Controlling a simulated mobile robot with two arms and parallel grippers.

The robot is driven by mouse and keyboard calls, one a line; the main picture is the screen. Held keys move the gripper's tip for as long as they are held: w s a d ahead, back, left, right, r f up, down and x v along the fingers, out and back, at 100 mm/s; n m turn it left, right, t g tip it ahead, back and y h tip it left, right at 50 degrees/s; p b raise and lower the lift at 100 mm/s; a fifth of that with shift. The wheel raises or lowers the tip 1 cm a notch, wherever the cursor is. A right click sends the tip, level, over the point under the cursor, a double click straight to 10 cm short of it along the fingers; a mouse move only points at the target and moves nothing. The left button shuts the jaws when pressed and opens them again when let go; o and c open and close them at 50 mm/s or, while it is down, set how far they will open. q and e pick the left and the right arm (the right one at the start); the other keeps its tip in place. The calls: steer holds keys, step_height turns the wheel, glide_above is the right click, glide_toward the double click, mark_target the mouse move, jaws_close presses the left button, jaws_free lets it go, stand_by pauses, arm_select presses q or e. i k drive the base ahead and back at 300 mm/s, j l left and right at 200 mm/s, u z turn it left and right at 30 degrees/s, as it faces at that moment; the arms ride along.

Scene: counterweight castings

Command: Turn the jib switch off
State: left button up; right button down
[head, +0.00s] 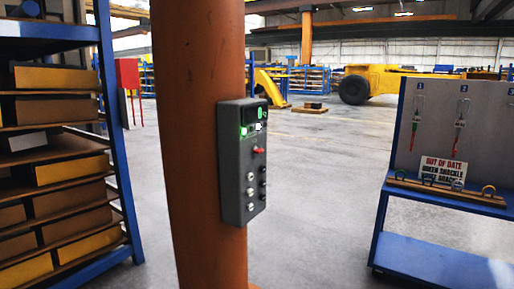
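A grey control box (240,162) is fixed to an orange steel column (199,140) in the middle of the head view. A red switch handle (258,150) sticks out from the box's front face, pointing to the right. Green lights (261,113) glow near the top of the box. Several small dark and pale knobs sit lower on the face. The labels are too small to read, so I cannot tell which control is the jib switch. Neither of my grippers shows in this view.
A blue rack (119,140) with boxes stands at the left. A blue stand (430,258) at the right holds shackles and a sign reading "OUT OF DATE" (444,170). A yellow vehicle (395,80) stands far back. Grey floor is clear between column and stand.

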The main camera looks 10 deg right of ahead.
mark_target(256, 150)
steer(key=i+l+u, duration=0.15)
steer(key=l, duration=0.3)
steer(key=i+l+u, duration=0.15)
steer(key=l, duration=0.35)
steer(key=i+l+u, duration=0.15)
steer(key=l, duration=0.35)
steer(key=i+l+u, duration=0.2)
steer(key=l, duration=0.3)
steer(key=k, duration=0.1)
